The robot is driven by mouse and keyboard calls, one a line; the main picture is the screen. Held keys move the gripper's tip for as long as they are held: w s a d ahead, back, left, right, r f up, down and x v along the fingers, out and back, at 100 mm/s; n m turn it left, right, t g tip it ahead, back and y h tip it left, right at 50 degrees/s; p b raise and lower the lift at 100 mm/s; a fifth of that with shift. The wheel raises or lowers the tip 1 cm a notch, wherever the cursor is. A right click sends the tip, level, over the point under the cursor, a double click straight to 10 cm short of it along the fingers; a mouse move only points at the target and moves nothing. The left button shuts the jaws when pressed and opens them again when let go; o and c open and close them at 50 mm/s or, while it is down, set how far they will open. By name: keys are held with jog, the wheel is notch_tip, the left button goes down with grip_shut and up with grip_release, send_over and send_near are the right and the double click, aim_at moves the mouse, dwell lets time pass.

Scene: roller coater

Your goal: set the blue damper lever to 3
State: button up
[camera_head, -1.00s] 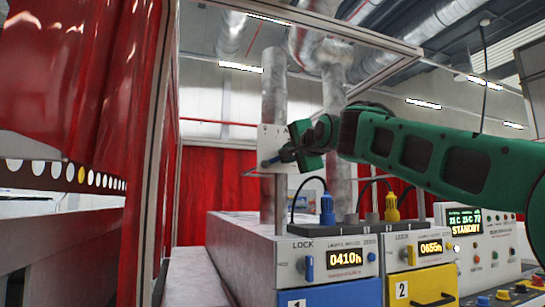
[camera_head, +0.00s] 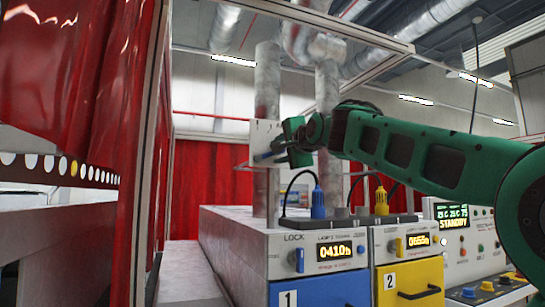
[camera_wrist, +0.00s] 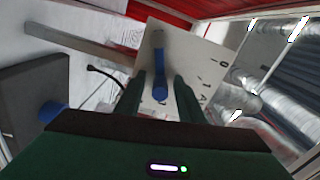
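The blue damper lever (camera_wrist: 158,68) sits on a pale square plate (camera_wrist: 201,60) with small dark marks in the wrist view. The plate (camera_head: 262,134) also shows in the head view, on a metal duct, with the lever (camera_head: 264,155) at its right side, partly hidden by my gripper. My gripper (camera_wrist: 160,78) is open, with one green finger on each side of the lever's rounded end. Small gaps show between the fingers and the lever. In the head view my gripper (camera_head: 288,148) is close in front of the plate. The marks are too small to read a setting surely.
Below stands a machine with a blue drawer (camera_head: 320,293), a yellow drawer (camera_head: 410,290) and a control panel reading STANDBY (camera_head: 453,224). A blue plug (camera_head: 318,204) and yellow plug (camera_head: 381,202) stand on top. Red curtains (camera_head: 75,80) hang at left.

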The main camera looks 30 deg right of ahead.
jog(key=s+a, duration=0.1)
jog(key=s, duration=0.9)
jog(key=shift+s+a, duration=0.25)
jog(key=shift+a, duration=0.1)
jog(key=shift+f, duration=0.15)
